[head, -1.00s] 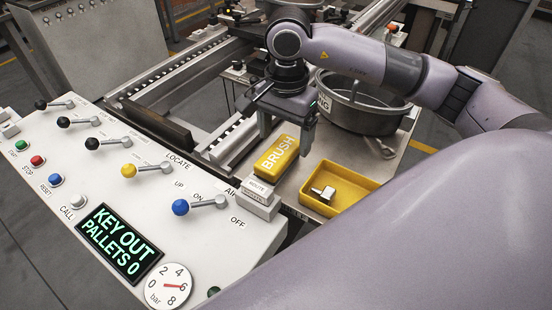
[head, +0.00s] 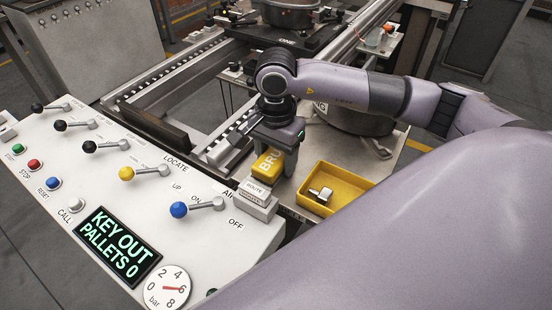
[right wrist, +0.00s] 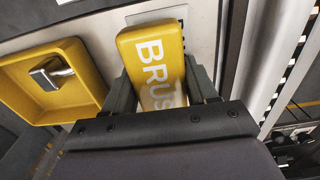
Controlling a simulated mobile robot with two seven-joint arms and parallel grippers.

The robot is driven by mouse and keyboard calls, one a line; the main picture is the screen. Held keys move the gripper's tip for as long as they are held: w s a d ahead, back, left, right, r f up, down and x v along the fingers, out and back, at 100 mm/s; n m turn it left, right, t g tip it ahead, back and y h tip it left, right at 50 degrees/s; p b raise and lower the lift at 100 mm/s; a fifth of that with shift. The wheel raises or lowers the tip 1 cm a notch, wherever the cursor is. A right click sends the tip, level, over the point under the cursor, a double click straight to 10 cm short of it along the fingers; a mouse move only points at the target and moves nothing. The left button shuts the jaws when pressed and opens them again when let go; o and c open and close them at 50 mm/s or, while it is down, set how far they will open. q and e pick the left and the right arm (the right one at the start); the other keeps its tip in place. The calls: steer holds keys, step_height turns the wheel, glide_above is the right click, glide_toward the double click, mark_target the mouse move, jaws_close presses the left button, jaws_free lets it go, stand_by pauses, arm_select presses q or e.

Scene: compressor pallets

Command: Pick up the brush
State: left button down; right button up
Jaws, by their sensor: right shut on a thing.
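The yellow brush (head: 267,165), with white lettering on its top, sits just behind the small white ROUTE box at the right end of the control panel. My right gripper (head: 276,160) reaches down over it from above and is shut on it, hiding its far end. In the right wrist view the brush (right wrist: 155,65) lies between the two dark fingers (right wrist: 160,90), one on each side. I cannot tell whether it still touches the surface below. My left gripper is not in view.
A yellow tray (head: 330,212) holding a small metal piece (head: 320,194) stands right of the brush. The control panel (head: 110,215) with levers and buttons fills the left. A ROUTE box (head: 255,195) stands close in front. A round metal pot is behind my right arm.

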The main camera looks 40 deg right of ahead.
mark_target(276, 154)
steer(key=shift+r, duration=0.1)
steer(key=shift+r, duration=0.65)
step_height(276, 154, up, 19)
steer(key=p, duration=0.2)
steer(key=shift+f, duration=0.2)
